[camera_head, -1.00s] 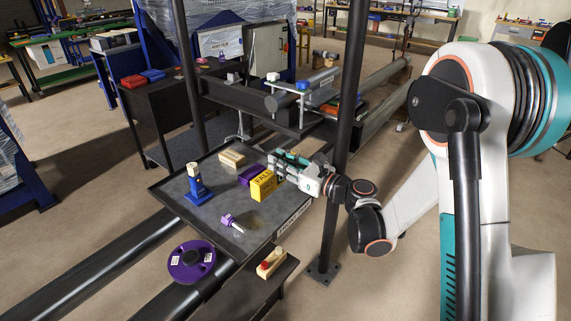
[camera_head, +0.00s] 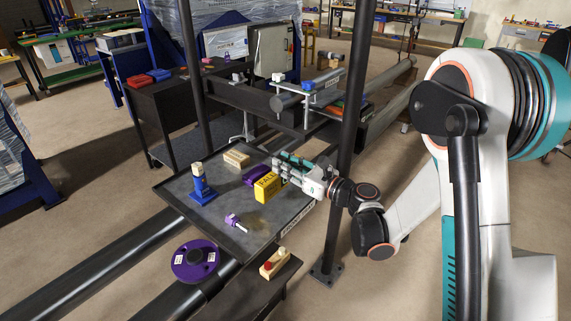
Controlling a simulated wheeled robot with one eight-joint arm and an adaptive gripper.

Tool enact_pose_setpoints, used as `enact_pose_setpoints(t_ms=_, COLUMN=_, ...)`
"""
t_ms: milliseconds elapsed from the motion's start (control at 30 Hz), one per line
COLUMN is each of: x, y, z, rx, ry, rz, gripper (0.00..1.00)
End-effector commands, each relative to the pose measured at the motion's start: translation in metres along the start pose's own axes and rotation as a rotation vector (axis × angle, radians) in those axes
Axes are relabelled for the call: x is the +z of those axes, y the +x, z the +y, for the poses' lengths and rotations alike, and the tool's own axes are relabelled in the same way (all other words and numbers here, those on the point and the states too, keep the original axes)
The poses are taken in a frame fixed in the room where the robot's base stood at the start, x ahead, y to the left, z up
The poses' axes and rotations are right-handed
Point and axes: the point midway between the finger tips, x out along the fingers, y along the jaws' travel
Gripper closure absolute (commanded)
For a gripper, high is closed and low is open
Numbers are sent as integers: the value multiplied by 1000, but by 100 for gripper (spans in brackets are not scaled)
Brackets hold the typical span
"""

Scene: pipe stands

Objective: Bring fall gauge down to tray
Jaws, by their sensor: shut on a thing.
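The fall gauge is a yellow block with dark lettering (camera_head: 267,188), in the middle of the head view. My gripper (camera_head: 278,177) reaches in from the right and is shut on it. The gauge is held upright over the right part of the dark tray (camera_head: 180,212). A blurred yellowish patch shows on the tray floor in front of the gauge, apart from its lower edge, so it appears slightly above the floor. The fingertips are partly hidden behind the gauge.
On the tray are a blue stand with a pale top (camera_head: 203,190), a wooden block (camera_head: 237,158) and a purple-handled tool (camera_head: 234,221). A purple block (camera_head: 254,176) sits close behind the gauge. A dark upright post (camera_head: 340,190) stands right of the tray, near my wrist.

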Motion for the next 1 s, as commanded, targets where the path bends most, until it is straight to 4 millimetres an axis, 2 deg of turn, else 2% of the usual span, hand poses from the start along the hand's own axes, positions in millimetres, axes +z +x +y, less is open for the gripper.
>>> enact_pose_setpoints(t_ms=1000, x=-14, y=0, z=0, rx=0, ry=0, rz=0, gripper=100)
